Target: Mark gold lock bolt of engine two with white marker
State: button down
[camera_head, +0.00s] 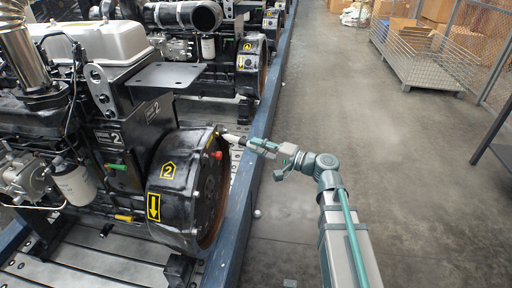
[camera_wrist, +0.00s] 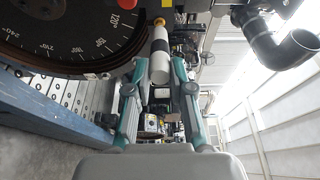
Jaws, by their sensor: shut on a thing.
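Engine two (camera_head: 120,125) is black with a white top and carries "2" labels on its side and flywheel housing (camera_head: 175,190). My gripper (camera_head: 262,145) is beside the housing's upper right edge. It is shut on the white marker (camera_head: 234,139), whose body is white with a dark band. In the wrist view the marker (camera_wrist: 160,68) is between the fingertips of my gripper (camera_wrist: 158,76) and points toward the housing. The gold lock bolt (camera_wrist: 159,21) is at the marker's front end in the wrist view. I cannot tell whether they touch. The bolt is not clear in the head view.
A red knob (camera_head: 217,155) sits on the housing near the marker. The graduated dial (camera_wrist: 70,35) fills the wrist view's upper left. A blue rail (camera_head: 240,195) runs along the engines. Another engine (camera_head: 200,45) stands behind. The aisle (camera_head: 340,110) is open, with a mesh cart (camera_head: 415,60) farther back.

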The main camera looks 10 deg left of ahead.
jog(key=shift+d, duration=0.3)
jog(key=shift+s+d+b, duration=0.2)
jog(key=shift+d+b, duration=0.1)
jog(key=shift+d, duration=2.05)
